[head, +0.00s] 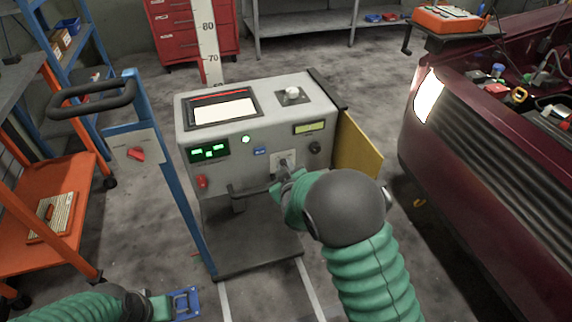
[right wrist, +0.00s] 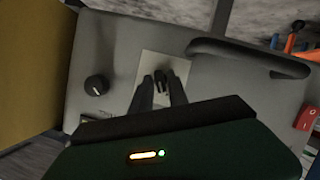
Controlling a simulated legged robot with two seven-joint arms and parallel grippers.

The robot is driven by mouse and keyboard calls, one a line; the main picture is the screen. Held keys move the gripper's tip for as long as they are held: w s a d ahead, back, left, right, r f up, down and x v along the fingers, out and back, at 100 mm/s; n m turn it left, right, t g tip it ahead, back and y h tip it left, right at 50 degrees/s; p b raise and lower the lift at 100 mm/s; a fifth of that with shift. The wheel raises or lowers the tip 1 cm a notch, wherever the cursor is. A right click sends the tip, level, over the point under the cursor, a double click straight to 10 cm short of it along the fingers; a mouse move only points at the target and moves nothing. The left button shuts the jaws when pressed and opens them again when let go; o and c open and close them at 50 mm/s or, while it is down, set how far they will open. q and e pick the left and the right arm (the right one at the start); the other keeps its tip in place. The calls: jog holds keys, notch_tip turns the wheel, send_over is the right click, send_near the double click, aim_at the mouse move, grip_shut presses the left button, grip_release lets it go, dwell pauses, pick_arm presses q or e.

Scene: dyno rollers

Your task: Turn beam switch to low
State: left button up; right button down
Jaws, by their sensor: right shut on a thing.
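The grey tester box (head: 262,125) stands in the middle of the head view. On its front is a light square plate (head: 283,156) with a small dark switch (head: 283,162). My right gripper (head: 286,172) reaches this switch from the front. In the right wrist view, its two fingers are shut on the dark switch (right wrist: 160,82) on the pale plate (right wrist: 174,66). Which way the switch points is hard to tell, as the fingers partly cover it. My left gripper (head: 186,303) is low at the left, away from the box; its jaw opening is unclear.
A black knob (head: 315,147) and an open yellow flap (head: 358,146) are right of the plate. A red switch (head: 202,182) and a dark handle (head: 250,188) are at its left. A red car (head: 480,150) stands close on the right; an orange cart (head: 60,215) is on the left.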

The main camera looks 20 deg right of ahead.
pick_arm(q)
jog(key=shift+w+p+v, duration=0.25)
jog(key=shift+p+v, duration=0.55)
jog(key=shift+v, duration=0.2)
pick_arm(e)
jog(key=shift+a+r+n+h, duration=0.15)
jog(key=shift+n+h, duration=0.25)
jog(key=shift+n, duration=0.6)
pick_arm(q)
jog(key=shift+s+r, duration=0.1)
jog(key=shift+r, duration=0.1)
pick_arm(e)
jog(key=shift+f, duration=0.2)
jog(key=c, duration=1.5)
grip_release()
jog(key=shift+a, duration=0.1)
